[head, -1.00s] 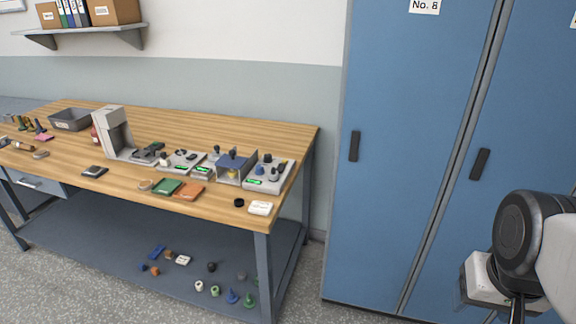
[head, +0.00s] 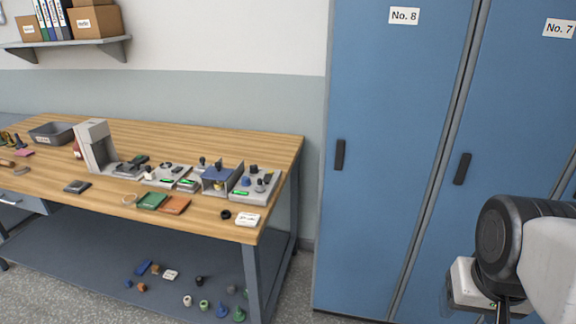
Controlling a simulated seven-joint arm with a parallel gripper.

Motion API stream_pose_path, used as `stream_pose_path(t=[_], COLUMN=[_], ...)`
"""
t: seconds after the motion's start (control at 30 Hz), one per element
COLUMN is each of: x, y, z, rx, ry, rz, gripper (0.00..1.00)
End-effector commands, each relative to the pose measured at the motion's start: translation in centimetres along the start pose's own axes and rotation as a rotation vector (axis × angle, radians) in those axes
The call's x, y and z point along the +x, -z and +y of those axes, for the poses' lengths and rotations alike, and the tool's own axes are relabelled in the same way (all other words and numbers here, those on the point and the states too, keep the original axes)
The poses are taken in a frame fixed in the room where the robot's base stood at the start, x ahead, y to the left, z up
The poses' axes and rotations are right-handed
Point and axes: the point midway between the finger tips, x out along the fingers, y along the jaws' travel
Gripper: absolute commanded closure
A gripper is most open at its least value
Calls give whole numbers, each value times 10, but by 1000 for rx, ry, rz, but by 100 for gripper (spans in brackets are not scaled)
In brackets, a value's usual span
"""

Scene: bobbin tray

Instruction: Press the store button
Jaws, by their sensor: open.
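A row of small grey devices with lit green displays stands near the right end of the wooden bench. They include a flat unit with a dark knob (head: 167,175), a small display unit (head: 188,184), a blue-topped box (head: 221,179) and a grey panel with blue and dark knobs (head: 254,183). Which control is the store button is too small to tell. My gripper (head: 490,305) is at the lower right, in front of the blue lockers and far from the devices. It is open, partly cut off by the frame, and its fingertips are hard to make out.
A tall grey stand (head: 95,147) and a grey bin (head: 52,133) are further left on the bench (head: 235,141). Green (head: 152,201) and orange (head: 175,205) pads lie in front. Several small parts lie on the lower shelf (head: 85,257). Blue lockers (head: 385,120) rise at right.

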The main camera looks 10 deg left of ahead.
Motion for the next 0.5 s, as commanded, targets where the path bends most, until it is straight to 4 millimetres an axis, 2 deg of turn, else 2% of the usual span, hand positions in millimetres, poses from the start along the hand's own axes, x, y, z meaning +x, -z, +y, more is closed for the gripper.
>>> stream_pose_path(t=[0.13, 0.17, 0.5], x=[0, 0, 0], y=[0, 0, 0], z=[0, 0, 0], rx=[0, 0, 0], ry=[0, 0, 0], rz=[0, 0, 0], gripper=[39, 42, 94])
